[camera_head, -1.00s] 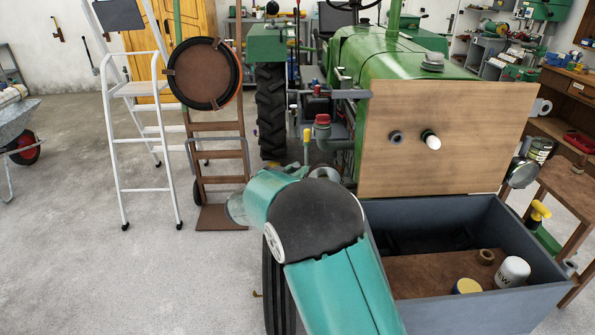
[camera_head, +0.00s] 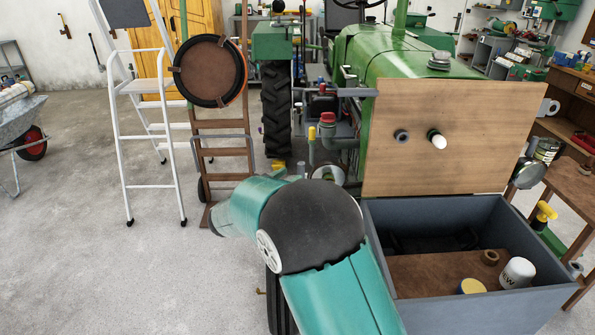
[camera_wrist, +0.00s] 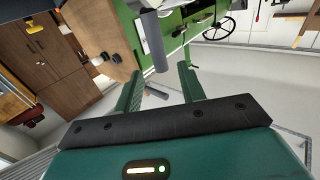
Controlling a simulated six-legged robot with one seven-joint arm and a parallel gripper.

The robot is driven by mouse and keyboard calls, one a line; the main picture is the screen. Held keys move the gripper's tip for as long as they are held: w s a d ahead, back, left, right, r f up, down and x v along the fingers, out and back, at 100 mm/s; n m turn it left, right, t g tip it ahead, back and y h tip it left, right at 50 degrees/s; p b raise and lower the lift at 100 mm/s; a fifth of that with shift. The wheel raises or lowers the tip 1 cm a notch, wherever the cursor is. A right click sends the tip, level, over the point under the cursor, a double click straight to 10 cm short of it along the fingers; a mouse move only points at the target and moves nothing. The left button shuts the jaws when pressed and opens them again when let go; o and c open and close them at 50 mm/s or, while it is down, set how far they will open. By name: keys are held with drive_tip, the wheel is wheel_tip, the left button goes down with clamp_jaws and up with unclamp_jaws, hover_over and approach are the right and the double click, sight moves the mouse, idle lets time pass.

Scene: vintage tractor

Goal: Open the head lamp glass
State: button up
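A round lamp-like disc (camera_head: 327,174) shows at the tractor's front left, just above my arm's elbow; its lower part is hidden. Another round, dark-faced disc (camera_head: 529,173) shows right of the wooden board. I cannot tell for sure which is the head lamp glass. My gripper (camera_wrist: 161,84) is open, its two green fingers spread and nothing held. A small grey cylinder (camera_wrist: 156,93) shows between the fingers, apart from them as far as I can tell. In the head view my gripper is hidden behind my teal arm.
The green tractor (camera_head: 410,65) stands ahead. A grey box (camera_head: 430,213) with an upright wooden board (camera_head: 445,135) holds small items at front right. A hand truck (camera_head: 222,140) and white stepladder (camera_head: 148,130) stand left. The floor at front left is clear.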

drive_tip(key=v, duration=0.7)
drive_tip(key=shift+s+a, duration=0.2)
drive_tip(key=shift+s, duration=0.05)
